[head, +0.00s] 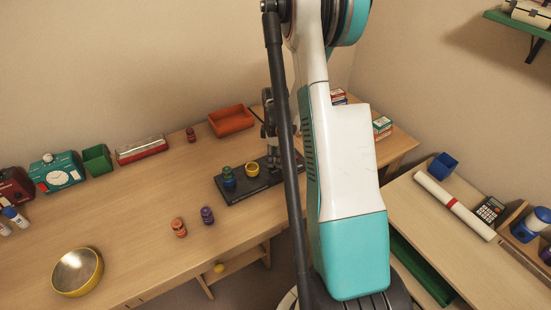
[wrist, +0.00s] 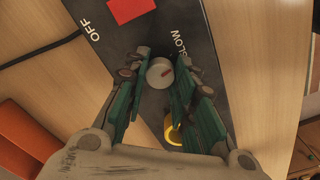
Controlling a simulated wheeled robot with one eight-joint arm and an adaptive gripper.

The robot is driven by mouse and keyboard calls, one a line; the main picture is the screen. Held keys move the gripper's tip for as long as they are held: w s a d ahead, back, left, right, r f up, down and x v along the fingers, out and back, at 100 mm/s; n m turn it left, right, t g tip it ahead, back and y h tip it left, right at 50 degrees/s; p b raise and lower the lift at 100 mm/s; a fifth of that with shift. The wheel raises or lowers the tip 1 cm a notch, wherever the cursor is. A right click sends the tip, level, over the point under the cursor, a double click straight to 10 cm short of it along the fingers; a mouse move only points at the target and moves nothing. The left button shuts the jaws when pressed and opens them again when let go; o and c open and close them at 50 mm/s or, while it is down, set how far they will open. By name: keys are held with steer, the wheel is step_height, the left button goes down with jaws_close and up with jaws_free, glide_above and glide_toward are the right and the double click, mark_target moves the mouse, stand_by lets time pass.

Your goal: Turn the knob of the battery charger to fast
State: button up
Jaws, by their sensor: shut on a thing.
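The battery charger (head: 240,192) is a flat dark panel on the wooden desk in the head view. In the wrist view its panel (wrist: 208,45) carries the words OFF and SLOW and a red square. No FAST label shows. My gripper (wrist: 163,66) has its green-padded fingers on either side of the knob and is shut on it. In the head view my gripper (head: 272,150) is at the charger's far right end, and my arm hides the knob.
An orange jar (head: 179,228) and a purple jar (head: 207,215) stand in front. The desk left of the charger is mostly clear.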

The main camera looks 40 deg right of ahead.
steer(key=m+b, duration=0.1)
steer(key=m, duration=0.3)
steer(key=shift+m, duration=0.3)
steer(key=m, duration=0.4)
steer(key=shift+m, duration=0.3)
steer(key=o, duration=1.1)
steer(key=shift+r, duration=0.1)
step_height(320, 180, up, 12)
steer(key=shift+f, duration=0.1)
